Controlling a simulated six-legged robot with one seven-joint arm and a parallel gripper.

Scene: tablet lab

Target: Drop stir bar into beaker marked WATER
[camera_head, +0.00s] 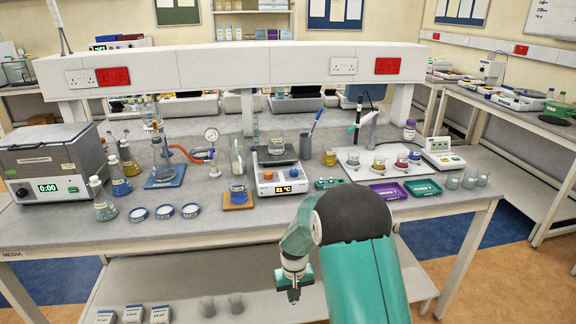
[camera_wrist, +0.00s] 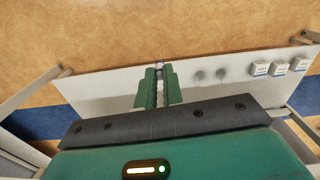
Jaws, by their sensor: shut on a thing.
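My gripper (camera_head: 292,295) hangs low in front of the bench, above the lower shelf. In the wrist view its green fingers (camera_wrist: 158,82) are closed together on a small pale thing at their tips, likely the stir bar (camera_wrist: 158,68); its shape is mostly hidden. A glass beaker with a label (camera_head: 277,145) stands on the hot-plate stirrer (camera_head: 280,178), up on the bench top. The labels are too small to read, so I cannot tell which says WATER.
The lower shelf (camera_wrist: 105,90) holds several white labelled boxes (camera_head: 132,314) and two grey round things (camera_head: 207,305). The bench top holds flasks (camera_head: 120,178), dishes (camera_head: 164,212), coloured trays (camera_head: 388,191), a pH stand (camera_head: 359,125) and small beakers (camera_head: 452,180). The bench's front edge lies above my gripper.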

